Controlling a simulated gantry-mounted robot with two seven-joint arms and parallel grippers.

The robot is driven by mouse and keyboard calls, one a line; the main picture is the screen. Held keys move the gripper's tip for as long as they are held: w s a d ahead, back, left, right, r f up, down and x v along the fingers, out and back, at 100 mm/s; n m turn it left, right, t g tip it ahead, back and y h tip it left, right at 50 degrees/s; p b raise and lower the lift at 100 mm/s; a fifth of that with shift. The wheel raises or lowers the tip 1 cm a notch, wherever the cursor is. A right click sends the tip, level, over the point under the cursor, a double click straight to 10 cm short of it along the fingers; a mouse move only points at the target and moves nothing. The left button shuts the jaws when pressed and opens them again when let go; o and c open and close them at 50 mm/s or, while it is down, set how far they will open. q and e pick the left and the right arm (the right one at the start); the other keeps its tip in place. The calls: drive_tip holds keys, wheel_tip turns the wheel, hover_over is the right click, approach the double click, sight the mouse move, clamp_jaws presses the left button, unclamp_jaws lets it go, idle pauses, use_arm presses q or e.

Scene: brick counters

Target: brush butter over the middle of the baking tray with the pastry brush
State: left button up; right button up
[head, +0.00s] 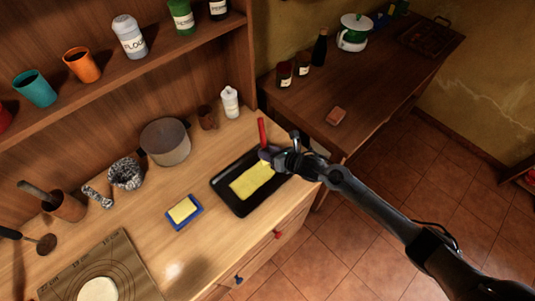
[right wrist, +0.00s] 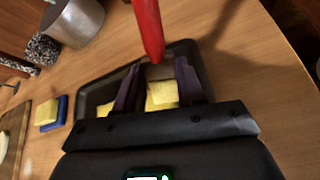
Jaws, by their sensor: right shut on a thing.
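The black baking tray (head: 219,183) lies on the wooden counter, with a yellow butter patch (head: 250,182) over its middle. My right gripper (head: 268,154) is over the tray's far right part, shut on the pastry brush (head: 262,132), whose red handle points up. In the right wrist view the red handle (right wrist: 149,30) rises between the two dark fingers (right wrist: 158,72); the yellow patch (right wrist: 161,95) shows behind them, and the bristles are hard to make out. A butter block (head: 183,209) sits on a blue dish (head: 185,222) left of the tray. My left gripper is not in view.
A grey pot (head: 166,143), a speckled mortar (head: 126,174) and a white bottle (head: 229,102) stand behind the tray. A pastry mat (head: 120,262) with dough lies at the front left. A shelf (head: 160,62) overhangs the counter's back. Bare counter lies around the butter dish.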

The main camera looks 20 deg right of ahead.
sight(263, 144)
drive_tip(key=r, duration=0.1)
drive_tip(key=d+r+p, duration=0.1)
drive_tip(key=shift+w+r, duration=0.15)
drive_tip(key=shift+r, duration=0.15)
drive_tip(key=shift+a+r+p, duration=0.4)
drive_tip(key=shift+r+p, duration=0.15)
drive_tip(key=shift+p, duration=0.15)
drive_tip(key=shift+r, duration=0.4)
use_arm(q)
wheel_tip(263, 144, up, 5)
drive_tip(key=p, duration=0.3)
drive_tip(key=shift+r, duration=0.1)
use_arm(e)
wheel_tip(263, 144, up, 4)
drive_tip(key=shift+d+f, duration=0.1)
drive_tip(key=shift+f, duration=0.1)
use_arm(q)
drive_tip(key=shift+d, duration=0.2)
